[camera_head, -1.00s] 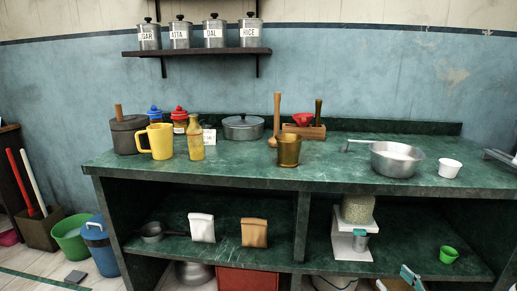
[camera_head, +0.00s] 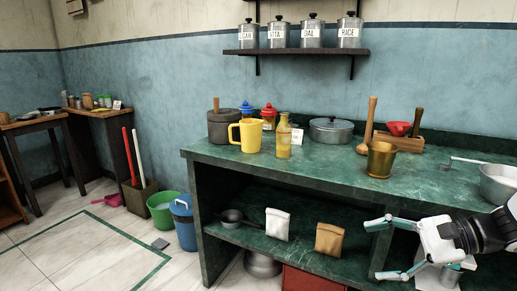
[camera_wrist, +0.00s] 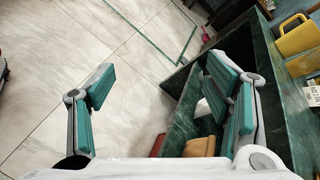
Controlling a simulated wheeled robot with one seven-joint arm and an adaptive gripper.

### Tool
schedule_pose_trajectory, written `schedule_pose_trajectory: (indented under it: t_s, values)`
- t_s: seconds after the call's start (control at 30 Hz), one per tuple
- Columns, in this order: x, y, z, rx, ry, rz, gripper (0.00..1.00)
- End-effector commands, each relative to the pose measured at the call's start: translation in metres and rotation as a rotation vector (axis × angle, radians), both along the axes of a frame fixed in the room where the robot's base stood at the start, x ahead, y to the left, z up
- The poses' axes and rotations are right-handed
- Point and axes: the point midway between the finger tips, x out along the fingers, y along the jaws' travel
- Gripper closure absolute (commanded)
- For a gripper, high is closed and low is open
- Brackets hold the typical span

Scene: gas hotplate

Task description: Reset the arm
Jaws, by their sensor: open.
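My gripper (camera_head: 385,248) is at the lower right of the head view, in front of the counter's lower shelf. Its teal-padded fingers are spread apart with nothing between them. In the wrist view my gripper (camera_wrist: 165,105) is also open and empty, with pale floor tiles and the counter's side behind it. The green counter (camera_head: 240,158) stands close by, to the right in the wrist view.
A yellow mug (camera_head: 249,136), a brass cup (camera_head: 380,160) and a steel pan (camera_head: 497,184) stand on the counter. Two pouches, one white (camera_head: 277,224) and one tan (camera_head: 329,240), stand on the lower shelf. Open floor (camera_head: 70,245) lies left, beside a blue bucket (camera_head: 184,222).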

Motion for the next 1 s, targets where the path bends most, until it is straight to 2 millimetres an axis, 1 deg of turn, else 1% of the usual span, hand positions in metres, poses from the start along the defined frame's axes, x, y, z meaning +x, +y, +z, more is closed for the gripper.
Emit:
schedule_pose_trajectory:
  t_s: [0.03, 0.1, 0.17, 0.2, 0.27, 0.3, 0.43, 0.5, 0.6, 0.73, 0.83, 1.0]
  values:
    - [-0.01, 0.022, 0.012, -0.056, -0.006, 0.079, 0.28]
    - [-0.026, 0.045, 0.022, -0.128, -0.01, 0.18, 0.28]
    - [-0.041, 0.063, 0.03, -0.191, -0.014, 0.265, 0.28]
    - [-0.052, 0.074, 0.035, -0.233, -0.017, 0.319, 0.28]
    - [-0.069, 0.089, 0.041, -0.298, -0.025, 0.399, 0.28]
    - [-0.08, 0.097, 0.045, -0.342, -0.032, 0.45, 0.28]
    - [-0.119, 0.118, 0.054, -0.489, -0.061, 0.61, 0.28]
    - [-0.14, 0.125, 0.057, -0.568, -0.08, 0.689, 0.28]
    - [-0.168, 0.13, 0.061, -0.685, -0.115, 0.795, 0.28]
    - [-0.202, 0.129, 0.063, -0.837, -0.169, 0.918, 0.28]
    - [-0.222, 0.124, 0.063, -0.938, -0.211, 0.987, 0.28]
    - [-0.243, 0.113, 0.063, -1.07, -0.274, 1.065, 0.28]
